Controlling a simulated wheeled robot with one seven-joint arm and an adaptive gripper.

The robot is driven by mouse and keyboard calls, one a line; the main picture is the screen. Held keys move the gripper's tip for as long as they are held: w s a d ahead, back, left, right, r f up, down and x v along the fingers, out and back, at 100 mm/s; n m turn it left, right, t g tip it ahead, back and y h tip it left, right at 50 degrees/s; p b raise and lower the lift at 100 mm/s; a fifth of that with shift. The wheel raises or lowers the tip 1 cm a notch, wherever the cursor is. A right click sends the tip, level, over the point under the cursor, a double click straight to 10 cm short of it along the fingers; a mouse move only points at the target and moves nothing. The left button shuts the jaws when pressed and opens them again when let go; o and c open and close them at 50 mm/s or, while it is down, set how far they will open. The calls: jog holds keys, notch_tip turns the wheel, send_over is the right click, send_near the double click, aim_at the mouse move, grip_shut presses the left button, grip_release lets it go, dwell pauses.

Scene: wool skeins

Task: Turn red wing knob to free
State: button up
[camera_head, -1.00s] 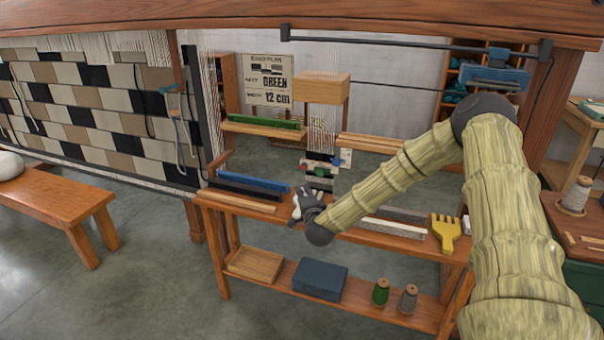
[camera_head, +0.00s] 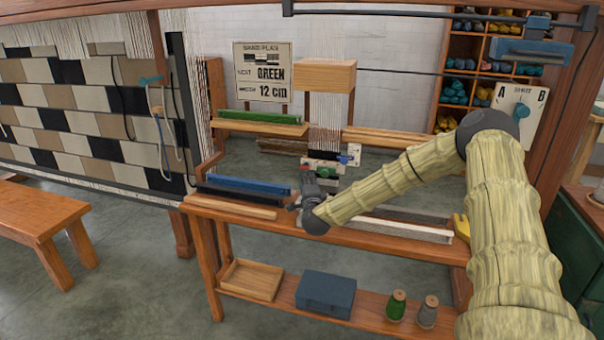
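A small mechanism (camera_head: 326,163) stands at the middle of the loom, below the hanging white threads. My gripper (camera_head: 309,184) is just left of and below the mechanism, at the front bench. Its dark fingers are small and partly blend together, so their opening is unclear. I cannot tell whether it touches anything.
Blue and black bars (camera_head: 245,187) lie on the bench (camera_head: 385,240) left of my gripper. A pale bar (camera_head: 405,229) lies to its right. The lower shelf holds a wooden tray (camera_head: 252,280), a blue box (camera_head: 325,292) and two spools. An A/B dial (camera_head: 521,110) is at upper right.

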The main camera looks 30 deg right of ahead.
aim_at(305, 166)
jog(key=x, duration=1)
jog(key=shift+b, duration=0.3)
grip_shut()
